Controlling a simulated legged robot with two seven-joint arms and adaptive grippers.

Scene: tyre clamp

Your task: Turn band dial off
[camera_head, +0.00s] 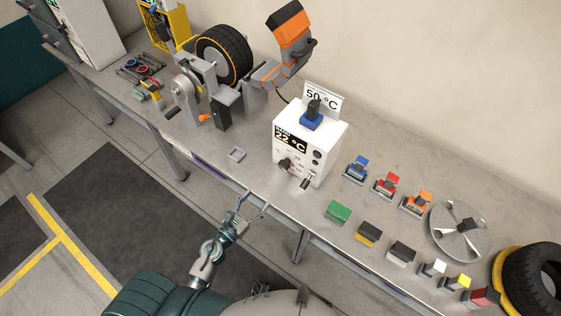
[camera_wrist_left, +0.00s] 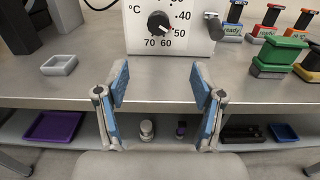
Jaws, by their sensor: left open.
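The white control box (camera_head: 300,150) stands on the metal bench in the head view, its display reading 22 °C. A black dial (camera_head: 284,165) is low on its front. In the left wrist view the black dial (camera_wrist_left: 158,22) sits on a scale with numbers such as 40, 50, 60 and 70. My left gripper (camera_head: 253,207) is open and empty at the bench's front edge, in front of the box and apart from it. In the left wrist view its blue-padded fingers (camera_wrist_left: 159,85) are spread below the dial. My right gripper is not in view.
A small grey tray (camera_head: 236,154) lies left of the box. Several coloured blocks, such as a green one (camera_head: 338,212), stand to the right. A tyre (camera_head: 224,57) is mounted at the back left. A shelf with a purple tray (camera_wrist_left: 53,127) runs under the bench.

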